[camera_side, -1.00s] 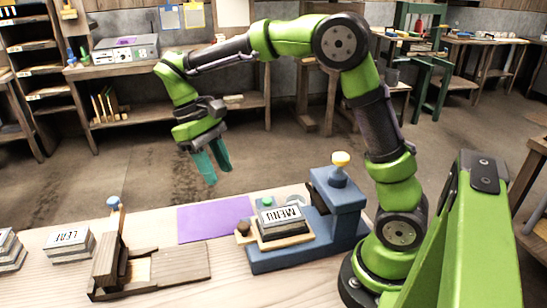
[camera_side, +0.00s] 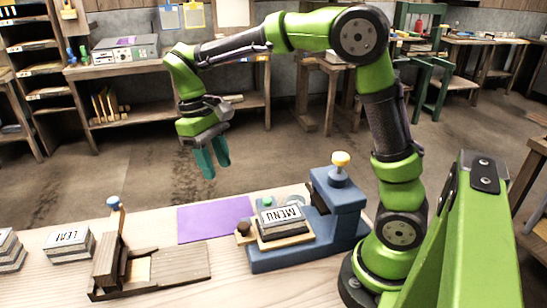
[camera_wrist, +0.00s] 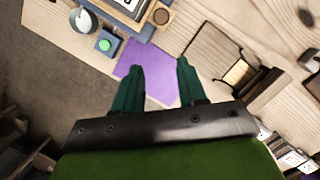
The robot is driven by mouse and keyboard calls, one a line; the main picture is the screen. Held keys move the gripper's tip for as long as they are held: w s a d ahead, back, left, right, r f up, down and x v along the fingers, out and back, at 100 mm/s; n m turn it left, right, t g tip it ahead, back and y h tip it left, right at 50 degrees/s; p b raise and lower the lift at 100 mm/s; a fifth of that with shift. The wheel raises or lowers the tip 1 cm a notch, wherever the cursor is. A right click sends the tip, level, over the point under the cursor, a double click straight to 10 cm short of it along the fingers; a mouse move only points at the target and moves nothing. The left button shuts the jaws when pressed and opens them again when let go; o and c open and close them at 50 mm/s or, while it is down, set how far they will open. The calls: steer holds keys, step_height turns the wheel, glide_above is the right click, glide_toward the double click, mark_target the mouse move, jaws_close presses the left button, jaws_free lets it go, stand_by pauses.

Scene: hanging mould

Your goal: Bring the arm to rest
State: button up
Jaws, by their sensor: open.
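My gripper (camera_side: 212,172) hangs in the air above and behind the purple mat, its two teal fingers pointing down. The fingers are apart with nothing between them. In the wrist view my gripper (camera_wrist: 160,75) also shows as two separate teal fingers, with the purple mat (camera_wrist: 145,62) and table beyond. My green and black arm is raised and bent, clear of the table.
On the table (camera_side: 190,288) stand a blue press (camera_side: 338,200) with a block marked MENU (camera_side: 281,215), a flat purple mat (camera_side: 212,220), a wooden mould (camera_side: 180,262), and a stack marked LEAF (camera_side: 69,247). The air around my gripper is free.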

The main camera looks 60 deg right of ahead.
steer(key=s+r+m+t+y, duration=0.2)
steer(key=s+r+m+t, duration=0.1)
steer(key=s+t, duration=0.6)
steer(key=shift+s+d+r+m+t, duration=0.25)
steer(key=shift+s+d+t, duration=0.2)
steer(key=shift+s, duration=1.8)
